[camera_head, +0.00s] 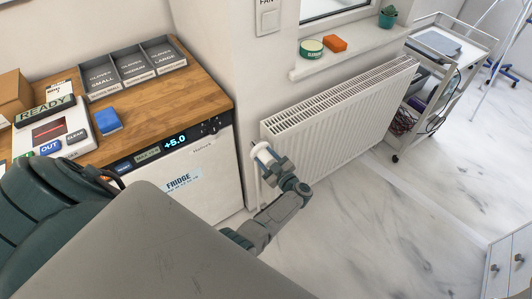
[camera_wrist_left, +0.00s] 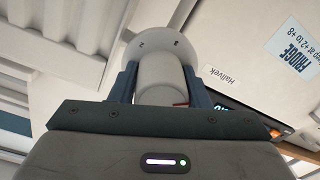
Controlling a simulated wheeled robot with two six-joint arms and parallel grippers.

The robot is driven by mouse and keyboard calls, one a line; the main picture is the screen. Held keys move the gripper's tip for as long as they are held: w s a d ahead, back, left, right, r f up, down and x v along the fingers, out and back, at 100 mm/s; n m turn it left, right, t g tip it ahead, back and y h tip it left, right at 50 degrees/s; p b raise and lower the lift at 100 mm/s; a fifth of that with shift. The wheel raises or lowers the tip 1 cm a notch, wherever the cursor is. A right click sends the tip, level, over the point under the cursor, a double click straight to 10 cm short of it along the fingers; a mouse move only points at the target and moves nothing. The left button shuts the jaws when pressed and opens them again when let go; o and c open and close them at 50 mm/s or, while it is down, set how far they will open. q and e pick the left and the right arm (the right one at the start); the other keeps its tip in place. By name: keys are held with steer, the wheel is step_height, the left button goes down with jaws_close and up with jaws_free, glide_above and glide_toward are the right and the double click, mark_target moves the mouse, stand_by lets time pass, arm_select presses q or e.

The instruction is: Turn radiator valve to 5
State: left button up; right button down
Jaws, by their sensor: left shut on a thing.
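The radiator valve (camera_head: 261,151) is a white, rounded knob at the left end of the white radiator (camera_head: 345,112). In the left wrist view the left gripper (camera_wrist_left: 160,88) has both dark fingers against the knob's sides. The number setting cannot be told. My right gripper is not in view.
A fridge (camera_head: 195,175) under a wooden counter (camera_head: 150,110) stands close left of the valve. A windowsill (camera_head: 350,50) with a green tin, an orange block and a plant is above the radiator. A trolley (camera_head: 430,85) stands right. The marble floor (camera_head: 400,220) is clear.

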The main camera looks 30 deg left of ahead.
arm_select(q)
steer(key=m+p, duration=0.2)
steer(key=m, duration=0.4)
steer(key=shift+m, duration=0.3)
steer(key=m+p, duration=0.1)
steer(key=m, duration=0.2)
steer(key=shift+s+f+m+p, duration=0.1)
steer(key=shift+m+p, duration=0.4)
steer(key=shift+m, duration=1.1)
steer(key=o, duration=1)
steer(key=b+v, duration=0.1)
steer(key=v, duration=1)
steer(key=shift+f, duration=0.15)
steer(key=shift+a, duration=0.15)
